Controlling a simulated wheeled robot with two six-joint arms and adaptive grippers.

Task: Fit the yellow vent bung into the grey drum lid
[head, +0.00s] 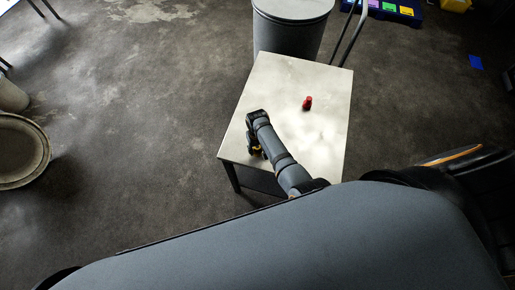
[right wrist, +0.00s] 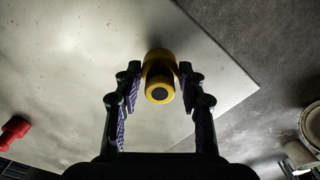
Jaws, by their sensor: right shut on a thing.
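The yellow vent bung (right wrist: 158,72) is a short cylinder with a dark round centre in its near end. It sits between the fingertips of my right gripper (right wrist: 160,88), which is shut on it over the table. In the head view my right gripper (head: 256,147) is near the table's left edge, and only a bit of the yellow bung (head: 257,150) shows beneath my wrist. The grey drum lid (head: 292,8) tops the grey drum (head: 286,38) behind the table, partly cut by the frame's top edge. My left gripper is out of view.
A pale table (head: 325,82) lies under my right arm. A small red object (head: 308,103) stands on it, and also shows in the right wrist view (right wrist: 14,130). A metal-tube frame (head: 349,36) is beside the drum. A blue tray (head: 395,12) with coloured pieces is farther right.

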